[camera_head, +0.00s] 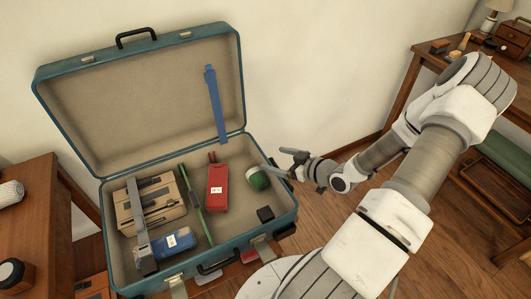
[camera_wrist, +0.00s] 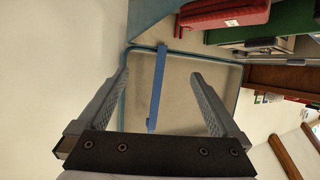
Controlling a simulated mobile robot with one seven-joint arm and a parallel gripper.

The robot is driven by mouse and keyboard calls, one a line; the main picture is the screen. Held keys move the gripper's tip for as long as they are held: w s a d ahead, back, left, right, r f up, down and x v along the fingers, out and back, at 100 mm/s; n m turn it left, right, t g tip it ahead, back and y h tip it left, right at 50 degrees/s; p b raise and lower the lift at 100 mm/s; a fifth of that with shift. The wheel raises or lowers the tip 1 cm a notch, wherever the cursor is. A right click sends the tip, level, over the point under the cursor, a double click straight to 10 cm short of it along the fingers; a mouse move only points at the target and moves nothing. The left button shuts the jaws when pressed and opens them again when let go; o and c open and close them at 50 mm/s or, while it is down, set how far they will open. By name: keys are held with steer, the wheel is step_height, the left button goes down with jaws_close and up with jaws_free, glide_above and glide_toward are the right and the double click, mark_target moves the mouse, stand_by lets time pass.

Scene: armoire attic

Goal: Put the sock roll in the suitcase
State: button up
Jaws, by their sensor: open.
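The open teal suitcase (camera_head: 118,272) stands with its lid up against the wall. My gripper (camera_head: 276,162) is at the suitcase's right side, near the lid hinge. In the wrist view my gripper (camera_wrist: 159,76) is open, with nothing between its fingers. A green roll with a white end (camera_head: 258,179) lies in the suitcase by the right wall, just below my gripper and apart from it as far as I see. A pale, ribbed roll (camera_head: 10,193) lies on the left furniture. I cannot tell for certain which one is the sock roll.
A blue strap (camera_head: 215,105) hangs from the lid. A desk (camera_head: 400,92) stands at the right.

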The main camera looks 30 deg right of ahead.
steer(key=v, duration=0.5)
steer(key=shift+p, duration=0.4)
steer(key=shift+d, duration=0.1)
